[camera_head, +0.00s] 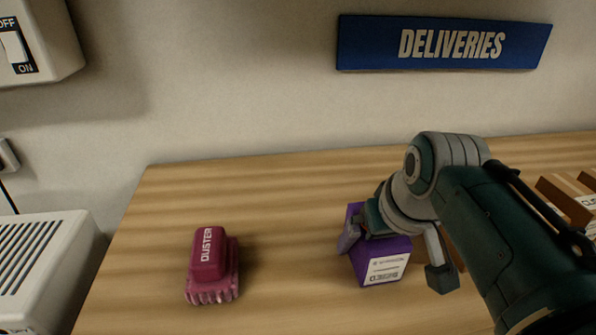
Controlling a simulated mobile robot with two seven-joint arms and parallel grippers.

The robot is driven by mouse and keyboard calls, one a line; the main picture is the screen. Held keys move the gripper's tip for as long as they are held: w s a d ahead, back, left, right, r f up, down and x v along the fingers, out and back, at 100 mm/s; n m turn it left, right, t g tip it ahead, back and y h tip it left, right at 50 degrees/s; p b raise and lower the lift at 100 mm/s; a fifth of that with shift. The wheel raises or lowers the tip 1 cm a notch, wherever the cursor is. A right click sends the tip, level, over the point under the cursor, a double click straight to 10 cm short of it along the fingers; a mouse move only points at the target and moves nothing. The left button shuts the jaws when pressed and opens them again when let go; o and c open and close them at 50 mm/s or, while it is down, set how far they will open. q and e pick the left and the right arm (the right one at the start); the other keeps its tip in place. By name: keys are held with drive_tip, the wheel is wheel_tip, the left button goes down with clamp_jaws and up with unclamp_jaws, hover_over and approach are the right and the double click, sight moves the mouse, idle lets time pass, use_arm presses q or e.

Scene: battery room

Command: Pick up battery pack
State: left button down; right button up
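A purple box (380,261) with a white printed label stands on the wooden table; the label is too small to read, so I cannot tell whether it is the battery pack. My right gripper (396,258) reaches in from the right and is over the box, hiding much of its top. Its fingers are spread wide, one at the box's left part and one to the right of the box. I cannot tell whether the left finger touches it. Nothing else in view is clearly a battery pack. My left gripper is not in view.
A dark pink duster (210,264) sits on the table (290,200) at left. A brown item (452,254) is partly hidden behind my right gripper. Brown boxes (568,200) stand at the right edge. A blue DELIVERIES sign (443,43) hangs on the wall. The table between duster and purple box is clear.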

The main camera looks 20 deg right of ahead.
drive_tip(key=shift+c, duration=0.2)
clamp_jaws()
idle(0.6)
drive_tip(key=shift+r, duration=0.1)
